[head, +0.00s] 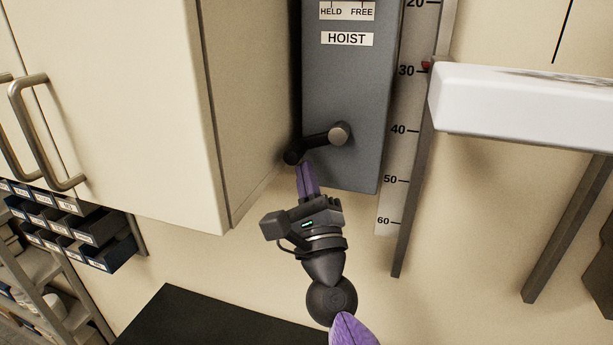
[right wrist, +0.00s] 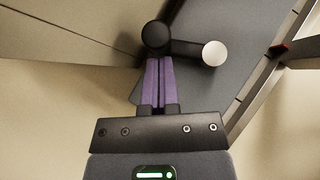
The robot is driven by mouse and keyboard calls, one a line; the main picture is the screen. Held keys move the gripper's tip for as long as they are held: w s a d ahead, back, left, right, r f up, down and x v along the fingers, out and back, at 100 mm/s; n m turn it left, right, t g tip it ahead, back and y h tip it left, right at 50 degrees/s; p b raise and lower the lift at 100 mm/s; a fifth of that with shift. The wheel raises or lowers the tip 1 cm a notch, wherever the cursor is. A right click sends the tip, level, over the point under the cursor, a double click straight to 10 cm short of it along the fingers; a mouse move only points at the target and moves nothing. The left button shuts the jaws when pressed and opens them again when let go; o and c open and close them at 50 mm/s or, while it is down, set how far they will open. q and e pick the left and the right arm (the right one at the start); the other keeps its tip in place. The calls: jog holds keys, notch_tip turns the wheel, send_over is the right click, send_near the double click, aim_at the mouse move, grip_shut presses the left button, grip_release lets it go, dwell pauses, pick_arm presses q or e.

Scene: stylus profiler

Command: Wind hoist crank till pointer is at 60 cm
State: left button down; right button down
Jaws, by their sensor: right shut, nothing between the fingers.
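The grey hoist box (head: 348,80) with a HOIST label is on the wall. Its crank (head: 318,142) has a silver hub at the right and a black knob (head: 292,156) pointing left and slightly down. My right gripper (head: 304,167) is shut and empty, its purple fingertips just below the knob. In the right wrist view the fingertips (right wrist: 158,62) lie close under the knob (right wrist: 155,34); I cannot tell whether they touch. The red pointer (head: 426,65) is at about 29 to 30 on the scale (head: 398,150), which reads to 60 at the bottom. My left gripper is out of view.
A cream cabinet (head: 120,100) stands close to the left of the hoist box. A white shelf (head: 520,105) juts out right of the scale, beside the pointer. Small labelled drawers (head: 60,225) are at lower left. A black surface (head: 205,320) lies below.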

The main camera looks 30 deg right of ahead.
aim_at(290, 161)
jog(key=shift+w+a+m+h+b, duration=0.1)
jog(key=shift+m+h+b, duration=0.45)
jog(key=shift+m, duration=0.15)
jog(key=m+h+b, duration=0.2)
jog(key=m, duration=0.1)
jog(key=w+r+m+h+b, duration=0.1)
jog(key=h, duration=0.1)
jog(key=shift+a+m+g, duration=0.3)
jog(key=shift+a+g, duration=0.05)
jog(key=shift+g, duration=0.05)
jog(key=shift+r, duration=0.35)
jog(key=shift+w+a+r+p, duration=0.15)
jog(key=shift+r+p, duration=0.15)
jog(key=shift+r, duration=0.05)
jog(key=shift+w+a+r+p, duration=0.1)
jog(key=shift+r+p, duration=0.2)
jog(key=shift+r, duration=0.15)
